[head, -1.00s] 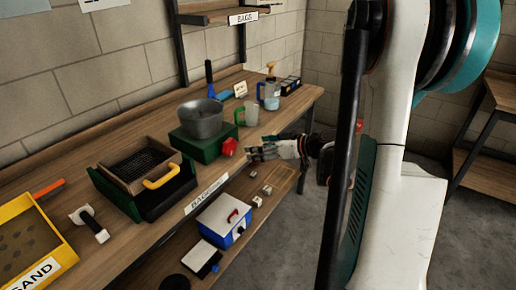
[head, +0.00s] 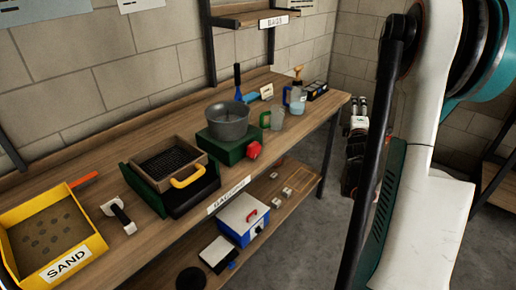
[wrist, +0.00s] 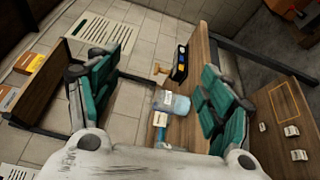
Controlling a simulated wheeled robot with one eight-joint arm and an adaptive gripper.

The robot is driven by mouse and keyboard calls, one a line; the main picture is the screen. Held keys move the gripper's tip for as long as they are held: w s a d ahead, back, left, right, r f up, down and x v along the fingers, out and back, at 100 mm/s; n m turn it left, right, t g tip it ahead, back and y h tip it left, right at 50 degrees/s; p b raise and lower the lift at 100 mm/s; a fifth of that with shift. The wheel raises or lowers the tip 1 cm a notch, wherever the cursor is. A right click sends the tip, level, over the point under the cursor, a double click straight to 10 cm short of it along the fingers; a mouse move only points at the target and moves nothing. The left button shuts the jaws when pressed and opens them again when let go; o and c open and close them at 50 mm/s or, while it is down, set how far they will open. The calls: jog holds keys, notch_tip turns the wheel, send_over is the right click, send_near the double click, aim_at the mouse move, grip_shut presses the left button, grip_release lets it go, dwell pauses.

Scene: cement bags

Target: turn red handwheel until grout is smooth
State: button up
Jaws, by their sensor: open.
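The red handwheel (head: 253,150) is on the front right side of a green mixer base (head: 222,145) on the workbench. A grey metal pot (head: 227,121) sits on top of that base. The pot's inside is too small and dark to tell how the grout looks. The handwheel does not show in the wrist view.
A clear jug (head: 277,118), a blue-labelled container (head: 297,98) and a dark box (head: 317,91) stand right of the pot. A sieve box with a yellow handle (head: 187,178) and a yellow sand tray (head: 85,211) are left. A blue-and-white box (head: 244,215) sits on the lower shelf.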

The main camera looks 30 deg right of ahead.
jog(key=w+a+r+n+t+y+p, duration=0.1)
jog(key=w+a+r+n+t+y, duration=0.3)
jog(key=a+n, duration=0.4)
jog(key=w+a+r+n+t+y+p, duration=0.1)
jog(key=w+a+n+t+y, duration=0.15)
jog(key=a+n+y, duration=0.65)
jog(key=n+g+y+b, duration=0.2)
jog(key=n+g+y, duration=0.4)
jog(key=n, duration=0.6)
send_near(256, 150)
jog(key=shift+g+h, duration=0.25)
jog(key=shift+h, duration=0.05)
jog(key=x, duration=0.9)
jog(key=shift+w+a, duration=0.1)
jog(key=shift+w, duration=0.1)
jog(key=c, duration=1.1)
